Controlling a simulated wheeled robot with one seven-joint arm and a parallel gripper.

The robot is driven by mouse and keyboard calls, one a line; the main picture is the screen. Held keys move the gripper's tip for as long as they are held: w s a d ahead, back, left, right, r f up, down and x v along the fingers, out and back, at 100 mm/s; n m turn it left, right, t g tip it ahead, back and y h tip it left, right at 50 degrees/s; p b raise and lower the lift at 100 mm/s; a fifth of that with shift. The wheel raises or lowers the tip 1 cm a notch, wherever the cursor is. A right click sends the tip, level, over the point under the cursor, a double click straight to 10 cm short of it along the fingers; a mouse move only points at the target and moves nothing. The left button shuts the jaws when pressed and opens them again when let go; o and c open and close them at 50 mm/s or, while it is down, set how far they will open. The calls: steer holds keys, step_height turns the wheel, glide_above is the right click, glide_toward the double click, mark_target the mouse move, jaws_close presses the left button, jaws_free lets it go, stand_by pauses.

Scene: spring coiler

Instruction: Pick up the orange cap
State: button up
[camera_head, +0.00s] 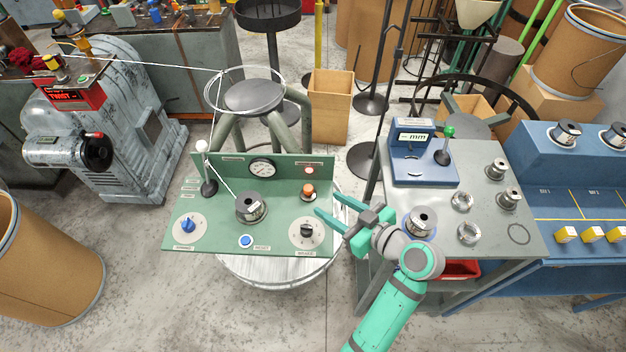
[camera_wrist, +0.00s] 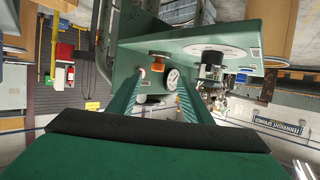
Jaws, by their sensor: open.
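The orange cap (camera_head: 308,191) sits on the green control panel (camera_head: 205,228), at its right, below a small red light and above a black dial. It also shows in the wrist view (camera_wrist: 160,57), just past the fingertips and roughly between them. My gripper (camera_head: 327,204) is open and empty. It comes in from the right, with its fingertips close to the right of the cap and apart from it. In the wrist view both green fingers (camera_wrist: 160,78) point toward the panel.
A dark spool (camera_head: 251,207) with a wire stands on the panel, left of the cap. A white-knobbed lever (camera_head: 203,165) and a gauge (camera_head: 262,168) are near it.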

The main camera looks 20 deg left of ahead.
mark_target(312, 193)
steer(key=x, duration=1.1)
steer(key=shift+w+d+f, duration=0.1)
steer(key=shift+w+d, duration=0.05)
steer(key=shift+d, duration=0.05)
jaws_close()
